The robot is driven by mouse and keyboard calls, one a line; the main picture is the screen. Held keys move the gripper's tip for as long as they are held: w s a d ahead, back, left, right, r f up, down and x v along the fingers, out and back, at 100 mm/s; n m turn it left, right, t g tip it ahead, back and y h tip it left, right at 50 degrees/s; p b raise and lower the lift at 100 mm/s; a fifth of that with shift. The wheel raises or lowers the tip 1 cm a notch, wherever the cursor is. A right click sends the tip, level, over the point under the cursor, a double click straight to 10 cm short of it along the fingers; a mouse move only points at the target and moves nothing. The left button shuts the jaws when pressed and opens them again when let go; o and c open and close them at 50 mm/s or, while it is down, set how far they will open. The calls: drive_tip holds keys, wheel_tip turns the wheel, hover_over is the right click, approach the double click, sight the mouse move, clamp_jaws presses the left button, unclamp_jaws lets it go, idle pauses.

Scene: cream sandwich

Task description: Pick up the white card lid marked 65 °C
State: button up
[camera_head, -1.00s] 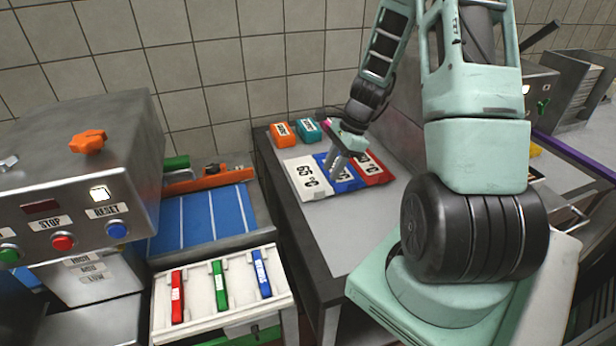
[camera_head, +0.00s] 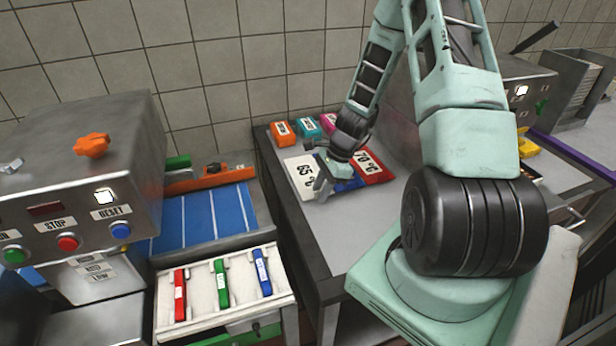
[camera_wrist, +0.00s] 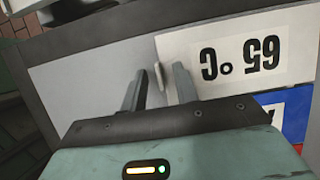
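The white card lid marked 65 °C (camera_head: 297,170) lies flat on the grey worktop, left of a blue lid (camera_head: 347,185) and a red lid marked 70 °C (camera_head: 377,168). My gripper (camera_head: 322,186) is low over the lid's near right part and hides some of it and of the blue lid. In the wrist view the white lid (camera_wrist: 215,40) shows its print upside down. My gripper (camera_wrist: 160,70) is open there, its fingers either side of a small upright tab (camera_wrist: 160,76) at the lid's edge. I cannot tell whether either finger touches it.
Orange (camera_head: 283,133), teal (camera_head: 306,126) and pink (camera_head: 330,122) boxes stand behind the lids. A white rack (camera_head: 205,312) with red, green and blue bars is front left, beside the button machine (camera_head: 75,170). The worktop (camera_head: 340,235) in front of the lids is clear.

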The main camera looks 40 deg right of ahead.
clamp_jaws()
drive_tip(key=shift+r, duration=0.1)
